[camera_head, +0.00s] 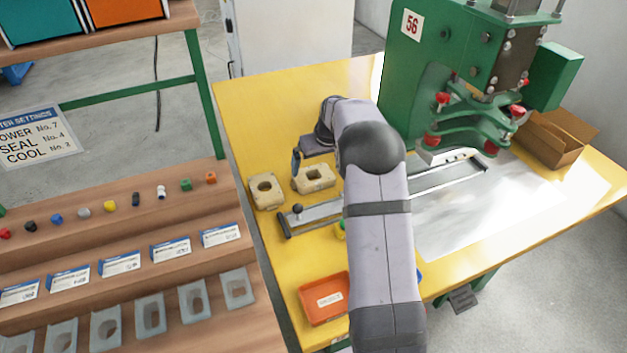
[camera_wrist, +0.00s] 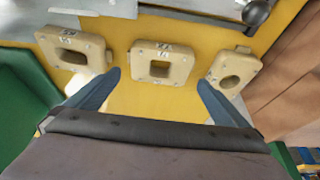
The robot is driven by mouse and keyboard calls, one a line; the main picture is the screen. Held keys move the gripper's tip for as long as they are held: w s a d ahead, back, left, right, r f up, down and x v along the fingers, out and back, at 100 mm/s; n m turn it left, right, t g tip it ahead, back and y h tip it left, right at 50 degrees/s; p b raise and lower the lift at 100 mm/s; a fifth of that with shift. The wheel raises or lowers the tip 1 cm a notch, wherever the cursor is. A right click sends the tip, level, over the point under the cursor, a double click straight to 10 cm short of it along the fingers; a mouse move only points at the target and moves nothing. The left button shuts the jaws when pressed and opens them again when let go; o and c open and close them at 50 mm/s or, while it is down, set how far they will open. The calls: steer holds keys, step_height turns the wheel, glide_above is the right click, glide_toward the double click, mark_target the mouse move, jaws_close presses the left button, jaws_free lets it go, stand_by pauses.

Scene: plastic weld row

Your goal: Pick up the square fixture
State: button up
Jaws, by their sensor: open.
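The square fixture (camera_wrist: 182,66), a cream block with a squarish hole, is the middle of three blocks in the wrist view. In the head view it (camera_head: 327,181) lies on the yellow table beside the metal rail. My gripper (camera_wrist: 158,78) is open and empty, with one finger to each side of this block's near edge. In the head view my gripper (camera_head: 298,163) is over the block, and its far finger is hidden. I cannot tell whether the fingers touch the block.
A round-holed block (camera_wrist: 240,70) lies right of it and an oblong-holed block (camera_wrist: 88,58) left in the wrist view. The metal rail (camera_head: 315,213) with a knob lies close by. A green press (camera_head: 425,60) stands behind; an orange tray (camera_head: 325,298) is in front.

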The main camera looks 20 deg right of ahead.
steer(key=shift+p+x, duration=0.85)
steer(key=shift+x, duration=2.45)
steer(key=c, duration=0.9)
